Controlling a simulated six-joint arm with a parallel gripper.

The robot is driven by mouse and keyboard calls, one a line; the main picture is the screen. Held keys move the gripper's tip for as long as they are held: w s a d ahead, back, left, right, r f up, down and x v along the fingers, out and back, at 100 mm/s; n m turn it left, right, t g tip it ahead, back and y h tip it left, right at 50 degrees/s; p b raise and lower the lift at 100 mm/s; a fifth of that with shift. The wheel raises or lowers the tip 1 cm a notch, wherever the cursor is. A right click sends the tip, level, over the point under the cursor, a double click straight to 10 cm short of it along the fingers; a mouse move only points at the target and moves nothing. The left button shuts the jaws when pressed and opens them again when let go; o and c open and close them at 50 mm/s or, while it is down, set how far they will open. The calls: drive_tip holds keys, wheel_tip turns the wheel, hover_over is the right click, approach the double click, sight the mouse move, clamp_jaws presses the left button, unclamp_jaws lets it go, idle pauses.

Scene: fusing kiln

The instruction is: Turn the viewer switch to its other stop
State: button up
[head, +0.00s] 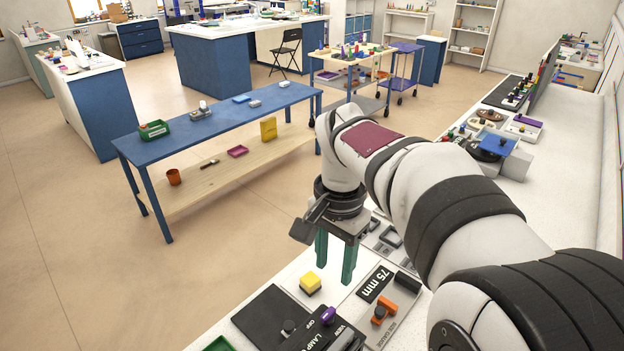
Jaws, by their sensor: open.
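A black panel (268,318) with white lettering, including "OFF", "LAMP" and partly cut "VIEW", lies at the bottom edge of the head view.
A yellow block (310,281) sits close to my gripper. Right of it are a "75 mm" plate (375,283) and an orange handle (383,310) on a grey fixture. A blue table (215,122) stands across the floor. Several items line the white bench at right.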

sight(329, 313)
drive_tip(key=f, duration=0.5)
drive_tip(key=w+f, duration=0.1)
drive_tip(key=f, duration=1)
drive_tip(key=shift+w+a, duration=0.1)
drive_tip(key=shift+w, duration=0.2)
clamp_jaws()
